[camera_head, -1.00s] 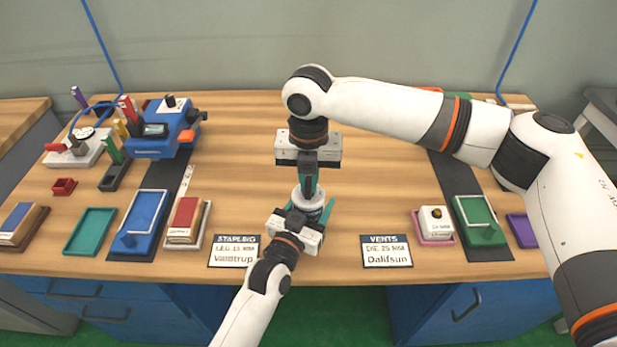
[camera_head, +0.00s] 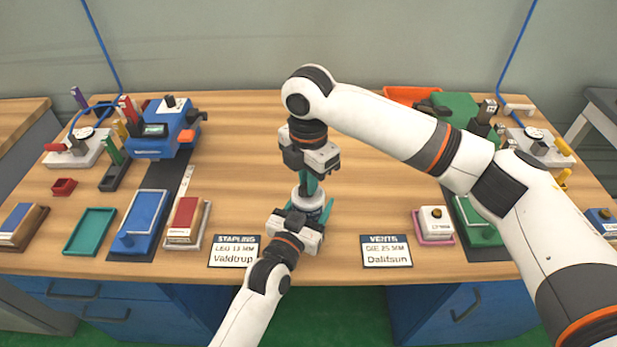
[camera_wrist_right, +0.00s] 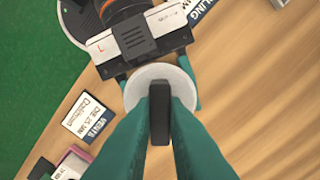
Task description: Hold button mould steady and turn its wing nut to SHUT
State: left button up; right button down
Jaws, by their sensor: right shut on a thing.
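The button mould (camera_head: 311,203), a pale round body with a grey top, stands on the table near its front middle. My left gripper (camera_head: 309,212) reaches in from the front, with its teal fingers on either side of the mould, seemingly touching it. My right gripper (camera_head: 309,186) points straight down over the mould and is shut on the dark wing nut (camera_wrist_right: 160,116), a narrow bar across the pale disc in the right wrist view. The teal fingers hide part of the nut. I cannot read any SHUT mark.
A STAPLING card (camera_head: 234,251) and a VENTS card (camera_head: 387,251) lie at the front edge. A blue device (camera_head: 160,137) and trays stand left. A white block on a pink tray (camera_head: 434,226) and a green tray (camera_head: 478,234) stand right. The table's middle is mostly clear.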

jog(key=m, duration=0.4)
jog(key=shift+m, duration=0.3)
pick_arm(q)
jog(key=shift+d, duration=0.1)
pick_arm(e)
jog(key=m, duration=0.4)
jog(key=shift+m, duration=0.3)
pick_arm(q)
jog(key=shift+r, duration=0.1)
pick_arm(e)
jog(key=c, duration=1.4)
grip_release()
jog(key=shift+c, duration=0.2)
jog(key=shift+r, duration=0.15)
notch_tip(320, 180, up, 12)
jog(key=shift+w, duration=0.1)
pick_arm(q)
jog(key=o, duration=1.5)
